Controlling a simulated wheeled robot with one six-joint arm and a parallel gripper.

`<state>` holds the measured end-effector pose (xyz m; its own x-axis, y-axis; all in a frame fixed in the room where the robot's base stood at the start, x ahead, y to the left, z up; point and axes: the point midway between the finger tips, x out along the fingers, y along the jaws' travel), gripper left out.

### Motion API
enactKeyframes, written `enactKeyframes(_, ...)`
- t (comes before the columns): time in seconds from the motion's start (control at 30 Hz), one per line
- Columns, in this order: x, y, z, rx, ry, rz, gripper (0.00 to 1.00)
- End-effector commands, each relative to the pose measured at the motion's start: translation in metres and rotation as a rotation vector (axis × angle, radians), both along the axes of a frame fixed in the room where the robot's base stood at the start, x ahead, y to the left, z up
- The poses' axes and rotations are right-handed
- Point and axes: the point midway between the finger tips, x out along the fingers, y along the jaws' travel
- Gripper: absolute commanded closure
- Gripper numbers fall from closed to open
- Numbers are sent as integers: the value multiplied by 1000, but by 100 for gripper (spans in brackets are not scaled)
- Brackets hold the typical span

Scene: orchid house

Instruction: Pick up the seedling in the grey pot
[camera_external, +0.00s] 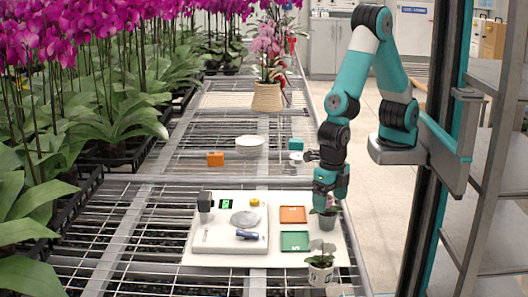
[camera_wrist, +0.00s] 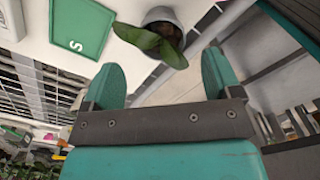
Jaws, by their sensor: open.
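In the wrist view the grey pot (camera_wrist: 163,14) shows at the top, with the seedling's broad green leaves (camera_wrist: 150,41) leaning toward me. My gripper (camera_wrist: 164,78) is open, with one finger on each side of an empty gap. The pot lies ahead of the fingertips, roughly in line with the gap. I cannot tell whether the fingers touch a leaf.
A green tray (camera_external: 295,241) and an orange tray (camera_external: 292,214) lie to the left, beside a white scale-like device (camera_external: 228,245). A shelf rack (camera_external: 490,190) stands at right.

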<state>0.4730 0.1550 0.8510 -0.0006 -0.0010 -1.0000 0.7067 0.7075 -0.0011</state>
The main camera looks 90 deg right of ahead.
Motion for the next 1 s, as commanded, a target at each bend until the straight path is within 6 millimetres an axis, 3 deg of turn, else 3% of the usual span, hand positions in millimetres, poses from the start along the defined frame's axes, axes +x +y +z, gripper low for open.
enactKeyframes(0.4,2,-6,-50,-1,1,-1,16)
enactKeyframes(0.67,2,-5,-54,1,-1,-1,16)
enactKeyframes(0.73,2,-5,-54,1,-1,-1,25)
enactKeyframes(0.9,2,-5,-53,1,-1,-1,64)
enactKeyframes(0.93,2,-5,-53,1,-1,-1,70)
enactKeyframes(1.0,2,-5,-53,1,-1,-1,70)
